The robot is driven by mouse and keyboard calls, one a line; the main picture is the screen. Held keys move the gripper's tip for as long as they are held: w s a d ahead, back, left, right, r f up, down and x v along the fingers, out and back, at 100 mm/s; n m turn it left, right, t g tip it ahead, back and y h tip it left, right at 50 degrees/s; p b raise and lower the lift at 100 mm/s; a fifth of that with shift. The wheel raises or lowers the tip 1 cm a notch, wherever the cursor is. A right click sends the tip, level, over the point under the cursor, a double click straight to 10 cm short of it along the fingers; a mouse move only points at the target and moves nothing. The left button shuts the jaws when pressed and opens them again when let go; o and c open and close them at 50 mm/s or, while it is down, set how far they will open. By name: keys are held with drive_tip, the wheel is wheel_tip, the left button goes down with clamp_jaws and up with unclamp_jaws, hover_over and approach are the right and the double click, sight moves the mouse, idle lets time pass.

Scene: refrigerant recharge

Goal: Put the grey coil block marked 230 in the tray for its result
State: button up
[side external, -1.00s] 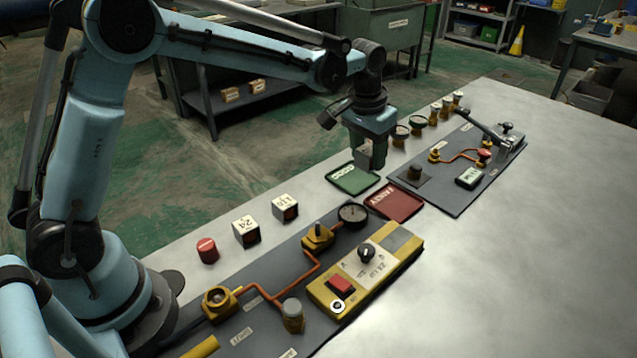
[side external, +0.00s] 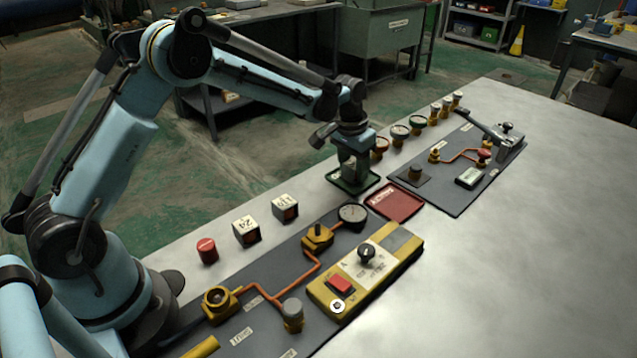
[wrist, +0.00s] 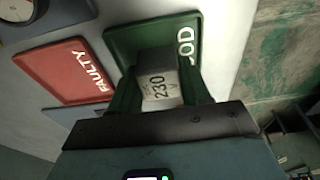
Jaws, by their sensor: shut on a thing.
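The grey coil block (wrist: 160,88) shows its 230 mark in the wrist view. It is between the fingers of my gripper (wrist: 160,95), which is shut on it. In the wrist view the block overlaps the green tray (wrist: 118,42), whose visible lettering reads "OD". In the side view my gripper (side external: 355,175) is low over the green tray (side external: 340,181). Whether the block touches the tray floor I cannot tell. The red tray marked FAULTY (side external: 394,202) lies beside the green one, and it also shows in the wrist view (wrist: 50,72). It looks empty.
Two white-topped blocks (side external: 246,231) (side external: 285,208) and a red cylinder (side external: 207,250) stand along the table's left edge. A yellow tester box (side external: 365,270) and a round gauge (side external: 352,215) are in front. Several capped fittings (side external: 399,131) stand behind. The table's right side is clear.

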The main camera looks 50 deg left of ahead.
sight(349, 166)
drive_tip(key=shift+f, duration=0.15)
drive_tip(key=o, duration=1.1)
drive_tip(key=shift+o, duration=0.2)
drive_tip(key=s+r+t, duration=0.1)
drive_tip(key=s+r, duration=0.2)
drive_tip(key=r, duration=0.5)
drive_tip(key=s+r, duration=0.4)
drive_tip(key=r, duration=0.4)
drive_tip(key=s+f+t, duration=0.1)
drive_tip(key=s+t, duration=0.1)
drive_tip(key=s, duration=0.6)
drive_tip(key=s+d+f+t, duration=0.1)
drive_tip(key=s+f+t, duration=0.1)
drive_tip(key=s, duration=0.7)
drive_tip(key=shift+d, duration=0.25)
